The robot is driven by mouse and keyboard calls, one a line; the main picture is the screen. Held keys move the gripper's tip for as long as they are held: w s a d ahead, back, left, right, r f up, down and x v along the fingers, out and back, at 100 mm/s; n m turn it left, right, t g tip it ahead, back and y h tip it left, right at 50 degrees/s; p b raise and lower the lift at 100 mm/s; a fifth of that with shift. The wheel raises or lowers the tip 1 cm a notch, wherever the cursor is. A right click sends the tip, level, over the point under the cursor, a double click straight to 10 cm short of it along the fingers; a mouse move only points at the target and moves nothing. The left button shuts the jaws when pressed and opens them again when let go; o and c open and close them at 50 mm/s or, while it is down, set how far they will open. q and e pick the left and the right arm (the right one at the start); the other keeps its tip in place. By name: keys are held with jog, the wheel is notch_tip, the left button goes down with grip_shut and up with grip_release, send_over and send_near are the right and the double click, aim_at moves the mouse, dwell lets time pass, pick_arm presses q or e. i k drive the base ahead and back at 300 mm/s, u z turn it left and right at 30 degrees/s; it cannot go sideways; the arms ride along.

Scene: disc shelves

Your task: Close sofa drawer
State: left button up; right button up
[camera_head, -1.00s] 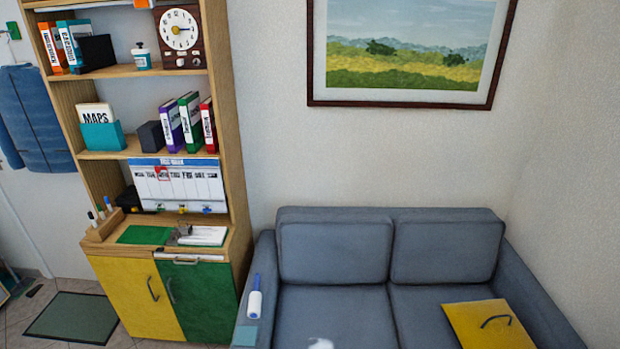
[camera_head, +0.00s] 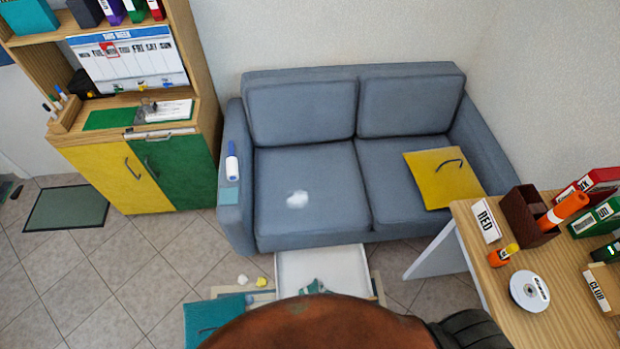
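The grey-blue sofa (camera_head: 310,190) stands against the wall in the middle of the head view. A white drawer (camera_head: 318,262) sticks out from under its front edge, pulled open. A small teal-green item (camera_head: 314,287) lies in the drawer. The near part of the drawer is hidden behind a brown rounded shape at the bottom of the view. Neither of my grippers shows in the head view.
A desk (camera_head: 470,235) with a disc, a marker holder and binders stands at the right, close to the sofa. A teal folder (camera_head: 212,316) and small yellow and white pieces lie on the floor left of the drawer. Tiled floor (camera_head: 110,270) is clear at the left.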

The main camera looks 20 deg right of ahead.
aim_at(343, 269)
jog(key=z, duration=0.65)
jog(key=k, duration=1.8)
jog(key=u, duration=0.7)
jog(key=i, duration=0.4)
jog(key=z, duration=0.05)
